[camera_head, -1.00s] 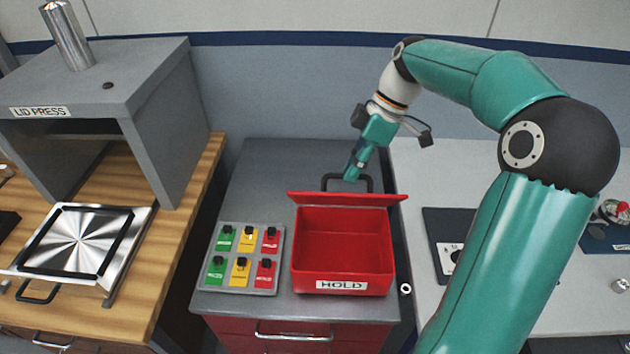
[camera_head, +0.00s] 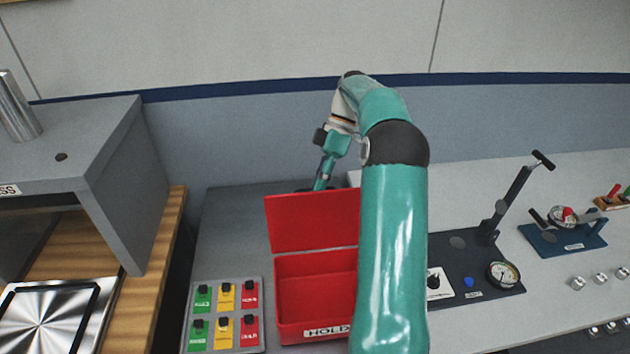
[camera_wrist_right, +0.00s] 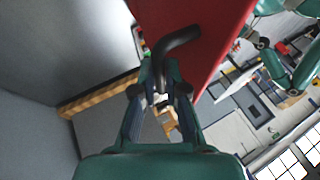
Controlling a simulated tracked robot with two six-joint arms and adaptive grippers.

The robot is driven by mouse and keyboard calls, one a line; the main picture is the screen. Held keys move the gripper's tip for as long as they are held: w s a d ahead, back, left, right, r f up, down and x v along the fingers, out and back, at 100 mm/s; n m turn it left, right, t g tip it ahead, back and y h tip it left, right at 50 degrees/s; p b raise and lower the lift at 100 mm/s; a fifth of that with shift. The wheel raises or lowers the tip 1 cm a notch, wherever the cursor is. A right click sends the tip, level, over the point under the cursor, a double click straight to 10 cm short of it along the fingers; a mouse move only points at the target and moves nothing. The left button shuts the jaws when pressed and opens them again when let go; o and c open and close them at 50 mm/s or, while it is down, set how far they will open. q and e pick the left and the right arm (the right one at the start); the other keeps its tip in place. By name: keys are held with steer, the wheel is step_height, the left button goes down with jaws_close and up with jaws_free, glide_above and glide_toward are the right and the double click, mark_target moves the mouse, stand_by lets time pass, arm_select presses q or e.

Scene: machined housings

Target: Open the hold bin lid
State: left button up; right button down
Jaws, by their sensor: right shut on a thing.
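The red HOLD bin (camera_head: 288,322) stands on the grey bench top, partly hidden behind my right arm. Its lid (camera_head: 310,222) is open, raised at the back edge with its inner face toward the head camera. My right gripper (camera_head: 320,187) is behind the lid, shut on the dark lid handle (camera_wrist_right: 178,42). In the right wrist view the handle runs from the red lid (camera_wrist_right: 205,25) down between the fingers of my right gripper (camera_wrist_right: 161,92). In the head view the handle is mostly hidden behind the lid. My left gripper is not in view.
A panel of green, yellow and red switches (camera_head: 258,290) sits left of the bin. The grey lid press (camera_head: 125,185) stands further left. Right of my arm is a dark plate with a gauge (camera_head: 503,274) and an upright lever (camera_head: 515,195).

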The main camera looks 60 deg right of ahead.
steer(key=shift+s+f, duration=0.1)
steer(key=shift+f, duration=0.3)
steer(key=c, duration=1.2)
jaws_free()
steer(key=shift+d, duration=0.1)
steer(key=shift+r, duration=0.15)
